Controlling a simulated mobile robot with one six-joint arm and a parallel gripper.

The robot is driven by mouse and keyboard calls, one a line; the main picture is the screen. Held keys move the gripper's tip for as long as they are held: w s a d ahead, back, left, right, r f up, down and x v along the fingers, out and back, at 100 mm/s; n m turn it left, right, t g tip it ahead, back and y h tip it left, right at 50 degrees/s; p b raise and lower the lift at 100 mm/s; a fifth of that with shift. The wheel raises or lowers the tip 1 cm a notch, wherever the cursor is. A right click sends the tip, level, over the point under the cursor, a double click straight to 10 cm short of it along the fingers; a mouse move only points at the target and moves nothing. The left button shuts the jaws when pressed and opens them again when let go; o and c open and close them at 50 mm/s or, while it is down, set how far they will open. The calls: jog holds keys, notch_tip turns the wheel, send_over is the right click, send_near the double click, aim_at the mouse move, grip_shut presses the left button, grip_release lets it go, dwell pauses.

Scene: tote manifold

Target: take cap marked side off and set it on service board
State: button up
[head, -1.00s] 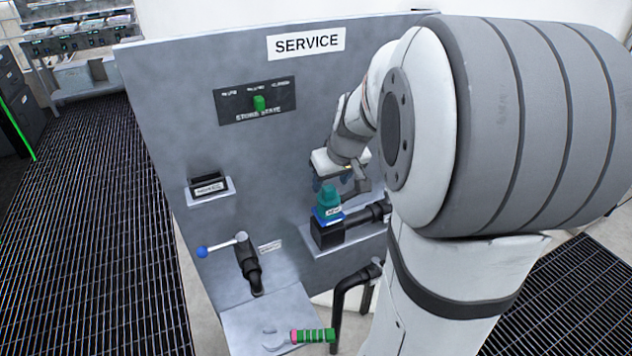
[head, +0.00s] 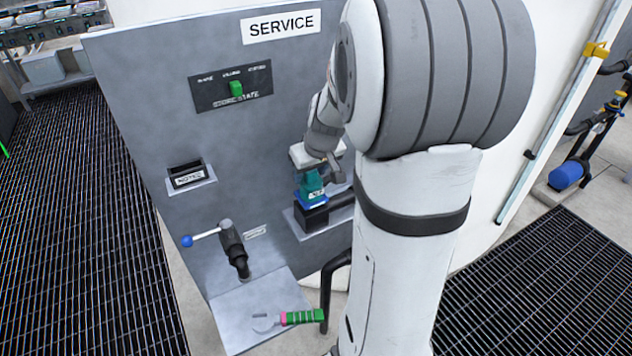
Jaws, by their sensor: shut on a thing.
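A teal cap (head: 312,184) stands upright on a blue ring (head: 311,201) over a black block fitting (head: 312,217). My gripper (head: 314,176) is down over the cap from above and shut on it. The fingertips are small here and partly lost against the cap. The cap shows no gap above the ring that I can make out, and I cannot read its marking in this view. The service board is a grey upright panel (head: 150,110) with a SERVICE sign (head: 281,27); a grey shelf (head: 235,310) juts out at its foot.
A wrench with a green handle (head: 303,317) lies on the foot shelf. A blue-knobbed lever valve (head: 231,242) stands left of the fitting. A small labelled holder (head: 190,176) and a dark panel with a green knob (head: 236,88) are on the board.

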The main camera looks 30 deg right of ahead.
notch_tip(320, 180, up, 10)
jog(key=shift+r, duration=0.1)
dwell(0.4)
